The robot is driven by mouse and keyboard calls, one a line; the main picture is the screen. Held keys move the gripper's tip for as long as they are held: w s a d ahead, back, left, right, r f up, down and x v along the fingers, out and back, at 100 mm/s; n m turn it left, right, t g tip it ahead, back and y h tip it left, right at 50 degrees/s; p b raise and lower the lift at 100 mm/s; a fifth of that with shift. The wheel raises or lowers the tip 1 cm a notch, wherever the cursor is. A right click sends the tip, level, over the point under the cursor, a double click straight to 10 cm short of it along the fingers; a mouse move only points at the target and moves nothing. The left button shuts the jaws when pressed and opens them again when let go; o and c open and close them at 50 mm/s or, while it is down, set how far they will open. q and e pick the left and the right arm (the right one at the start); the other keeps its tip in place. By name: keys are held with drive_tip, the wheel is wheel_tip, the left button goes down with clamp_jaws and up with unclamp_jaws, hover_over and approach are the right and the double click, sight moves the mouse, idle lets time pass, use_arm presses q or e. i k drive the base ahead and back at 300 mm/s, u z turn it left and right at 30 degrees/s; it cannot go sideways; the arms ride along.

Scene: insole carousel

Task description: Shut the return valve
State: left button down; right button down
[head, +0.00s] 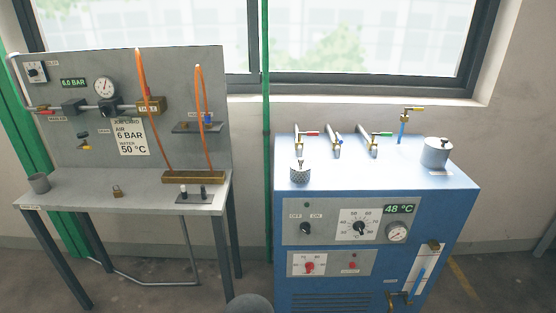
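Several small valves stand on top of the blue unit (460,205) at the right. One has a red lever (308,133), one beside it (335,138) has a lever whose colour is hard to make out, and one has a green lever (382,134). A yellow lever (413,110) sits on a thin blue upright pipe farther right. A brass valve (398,299) is low on the unit's front right. I cannot read any label that marks the return valve. Neither of my grippers is in view.
Floor shows between bench and unit.

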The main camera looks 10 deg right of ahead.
sight(338, 138)
drive_tip(key=z, duration=1.1)
drive_tip(key=k, duration=0.1)
drive_tip(key=u, duration=2.05)
drive_tip(key=i, duration=1)
drive_tip(key=z, duration=0.85)
